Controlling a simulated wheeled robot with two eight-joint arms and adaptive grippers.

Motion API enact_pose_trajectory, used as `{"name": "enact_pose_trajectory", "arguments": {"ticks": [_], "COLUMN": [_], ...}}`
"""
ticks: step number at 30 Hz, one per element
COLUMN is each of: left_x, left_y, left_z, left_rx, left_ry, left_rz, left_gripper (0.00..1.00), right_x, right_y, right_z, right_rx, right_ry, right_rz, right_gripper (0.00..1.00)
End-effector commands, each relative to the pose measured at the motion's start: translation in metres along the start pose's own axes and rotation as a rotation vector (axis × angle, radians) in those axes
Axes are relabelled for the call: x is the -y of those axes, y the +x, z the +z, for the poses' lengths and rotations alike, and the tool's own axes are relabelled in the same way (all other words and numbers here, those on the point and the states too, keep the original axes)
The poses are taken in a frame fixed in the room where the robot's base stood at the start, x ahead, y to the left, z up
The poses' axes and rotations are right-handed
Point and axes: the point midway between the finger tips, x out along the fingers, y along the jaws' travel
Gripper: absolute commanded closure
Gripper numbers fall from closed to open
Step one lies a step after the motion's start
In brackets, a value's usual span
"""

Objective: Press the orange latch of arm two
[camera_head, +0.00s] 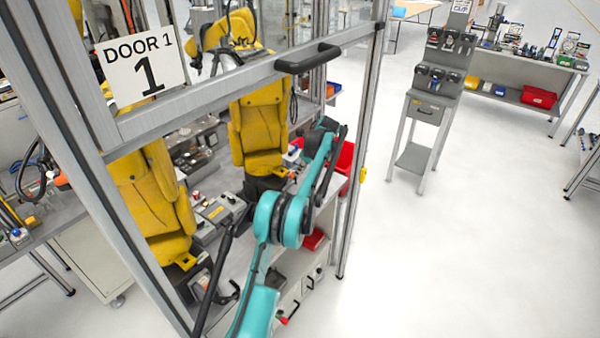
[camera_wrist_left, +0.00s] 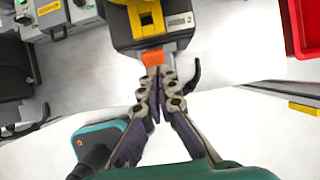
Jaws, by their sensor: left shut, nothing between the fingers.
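Arm two's base (camera_wrist_left: 152,25), dark and yellow with a "2" label, stands at the top of the left wrist view. Its orange latch (camera_wrist_left: 168,50) sticks out from the near edge. My left gripper (camera_wrist_left: 157,73) is shut and empty, its fingertips right at the latch; I cannot tell whether they touch it. In the head view, arm two (camera_head: 259,125) is the yellow arm behind the frame. My teal left arm reaches to its base, where the fingertips are hard to make out and the latch is not clear. My right gripper is not in view.
A black hook (camera_wrist_left: 192,76) sits just right of the fingertips. A red bin (camera_wrist_left: 303,28) is to the right, and control boxes (camera_wrist_left: 62,14) to the left. The metal-framed door (camera_head: 225,98) with its black handle (camera_head: 308,58) stands close by. Open floor lies to the right.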

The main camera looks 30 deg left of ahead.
Motion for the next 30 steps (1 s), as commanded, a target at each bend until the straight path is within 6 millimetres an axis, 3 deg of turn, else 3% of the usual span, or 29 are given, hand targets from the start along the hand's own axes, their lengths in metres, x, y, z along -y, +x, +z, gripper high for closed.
{"name": "enact_pose_trajectory", "arguments": {"ticks": [10,17,18,24,30], "left_x": [0.001,0.005,0.005,0.005,0.005], "left_y": [0.0,-0.001,-0.004,-0.053,-0.084], "left_z": [-0.003,-0.04,-0.045,-0.02,-0.007], "left_rx": [0.0,0.0,0.001,0.0,0.0], "left_ry": [0.001,0.002,-0.001,-0.003,-0.002], "left_rz": [0.0,0.0,0.0,0.001,0.001], "left_gripper": [1.0,1.0,1.0,1.0,1.0], "right_x": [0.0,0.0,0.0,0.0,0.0], "right_y": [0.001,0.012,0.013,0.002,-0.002], "right_z": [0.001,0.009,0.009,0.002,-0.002], "right_rx": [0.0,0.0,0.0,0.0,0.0], "right_ry": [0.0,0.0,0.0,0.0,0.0], "right_rz": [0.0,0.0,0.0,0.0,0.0], "right_gripper": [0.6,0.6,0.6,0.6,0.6]}}
